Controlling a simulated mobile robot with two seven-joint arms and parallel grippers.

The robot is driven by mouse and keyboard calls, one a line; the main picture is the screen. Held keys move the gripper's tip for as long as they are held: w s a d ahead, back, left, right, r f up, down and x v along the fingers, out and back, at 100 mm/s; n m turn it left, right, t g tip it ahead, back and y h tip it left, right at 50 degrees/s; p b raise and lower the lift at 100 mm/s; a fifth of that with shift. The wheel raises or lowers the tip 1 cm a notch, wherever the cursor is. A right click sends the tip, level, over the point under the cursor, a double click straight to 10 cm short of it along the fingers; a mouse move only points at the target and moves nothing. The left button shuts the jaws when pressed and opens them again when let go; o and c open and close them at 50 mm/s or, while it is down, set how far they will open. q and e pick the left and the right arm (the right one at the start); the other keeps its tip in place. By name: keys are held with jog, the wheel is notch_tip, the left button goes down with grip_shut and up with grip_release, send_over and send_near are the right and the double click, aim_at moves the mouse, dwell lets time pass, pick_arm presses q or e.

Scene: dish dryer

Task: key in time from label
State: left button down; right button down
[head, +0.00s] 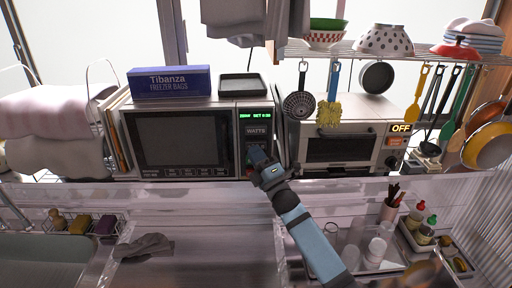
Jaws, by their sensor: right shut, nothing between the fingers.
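A microwave (180,141) stands on the counter against the back, its door shut. A green lit display (255,116) is at the top of its control panel, too small to read for certain. A label marked "WATTS" (257,131) sits just below the display. My right gripper (254,160) is shut and empty at the lower part of the control panel. It hides the keys there, and I cannot tell whether it touches one. The left gripper is not in view.
A blue freezer bag box (169,82) and a dark tray (242,86) lie on the microwave. A toaster oven (340,148) marked "OFF" stands close on the right. Utensils hang above it, including a skimmer (298,104). A grey cloth (144,246) lies below, by the sink.

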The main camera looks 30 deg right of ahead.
jog(key=shift+w+d+b, duration=0.3)
jog(key=shift+w+d, duration=0.05)
jog(key=shift+w, duration=0.3)
dwell(0.6)
jog(key=shift+s+a, duration=0.1)
jog(key=shift+s, duration=0.05)
jog(key=shift+s+a+p, duration=0.15)
jog(key=shift+s+a, duration=0.1)
jog(key=shift+s, duration=0.25)
jog(key=shift+s+a+p, duration=0.15)
jog(key=shift+s+a, duration=0.05)
jog(key=shift+s, duration=0.3)
jog(key=s, duration=0.1)
jog(key=s+a, duration=0.1)
jog(key=s, duration=0.1)
jog(key=s+a+p, duration=0.1)
jog(key=shift+s+a, duration=0.1)
jog(key=shift+s, duration=0.15)
dwell(2.4)
